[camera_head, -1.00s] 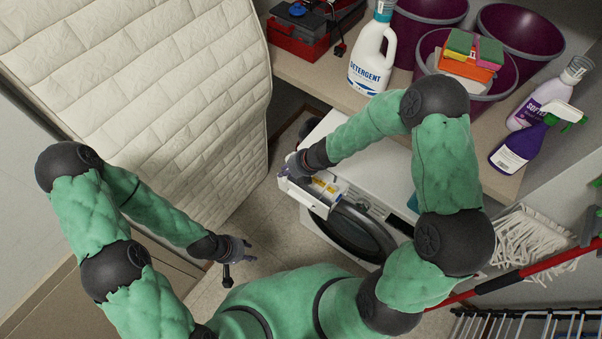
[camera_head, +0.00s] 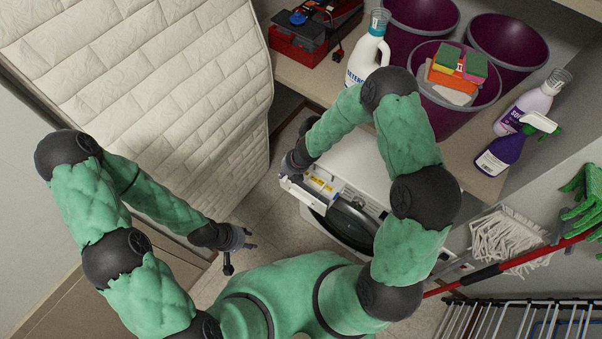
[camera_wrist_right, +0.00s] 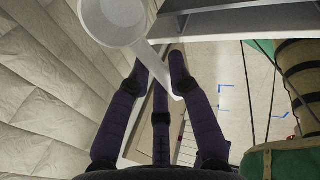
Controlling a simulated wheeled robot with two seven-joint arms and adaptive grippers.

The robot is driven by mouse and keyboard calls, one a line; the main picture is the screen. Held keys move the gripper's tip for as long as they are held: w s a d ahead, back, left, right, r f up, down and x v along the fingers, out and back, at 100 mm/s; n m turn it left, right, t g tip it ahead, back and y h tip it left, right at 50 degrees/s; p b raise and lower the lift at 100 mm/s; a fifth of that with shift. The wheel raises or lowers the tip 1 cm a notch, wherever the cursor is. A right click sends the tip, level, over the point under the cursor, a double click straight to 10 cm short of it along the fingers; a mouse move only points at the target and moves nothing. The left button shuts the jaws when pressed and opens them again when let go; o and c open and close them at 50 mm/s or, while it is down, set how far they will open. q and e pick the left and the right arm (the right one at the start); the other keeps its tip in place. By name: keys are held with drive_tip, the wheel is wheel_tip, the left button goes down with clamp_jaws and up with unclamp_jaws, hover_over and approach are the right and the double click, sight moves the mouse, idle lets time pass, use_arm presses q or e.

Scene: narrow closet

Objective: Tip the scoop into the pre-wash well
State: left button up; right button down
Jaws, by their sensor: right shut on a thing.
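My right gripper (camera_wrist_right: 160,70) is shut on the handle of a white scoop (camera_wrist_right: 118,18). In the right wrist view the scoop's round cup is at the top, cut by the frame edge, and its handle runs down between the fingers. I cannot tell what is in the cup. The open detergent drawer (camera_head: 306,196) of the white washer juts out; its grey compartments (camera_wrist_right: 235,22) show right of the cup in the wrist view. In the head view the right gripper (camera_head: 294,166) is at the drawer's left end, mostly hidden by my wrist. My left gripper (camera_head: 240,250) is open and empty, low over the floor.
A quilted mattress (camera_head: 150,90) stands close on the left. The shelf behind the washer (camera_head: 360,165) holds a detergent bottle (camera_head: 369,50), purple buckets (camera_head: 508,42), a spray bottle (camera_head: 500,155) and a red toolbox (camera_head: 296,42). A mop (camera_head: 508,238) and a rack are at right.

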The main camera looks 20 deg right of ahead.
drive_tip(key=shift+w+a+g+h+p, duration=0.2)
drive_tip(key=shift+g+h+p, duration=0.55)
drive_tip(key=shift+p, duration=4.15)
drive_tip(key=p, duration=0.1)
drive_tip(key=h+p, duration=0.1)
drive_tip(key=p, duration=0.1)
drive_tip(key=shift+a+f, duration=0.1)
drive_tip(key=shift+f, duration=0.15)
drive_tip(key=shift+w+f+g+h, duration=0.1)
drive_tip(key=shift+f+g+h, duration=0.1)
drive_tip(key=shift+g+h, duration=0.15)
drive_tip(key=shift+p, duration=0.3)
wheel_tip(320, 180, up, 6)
drive_tip(key=p, duration=0.2)
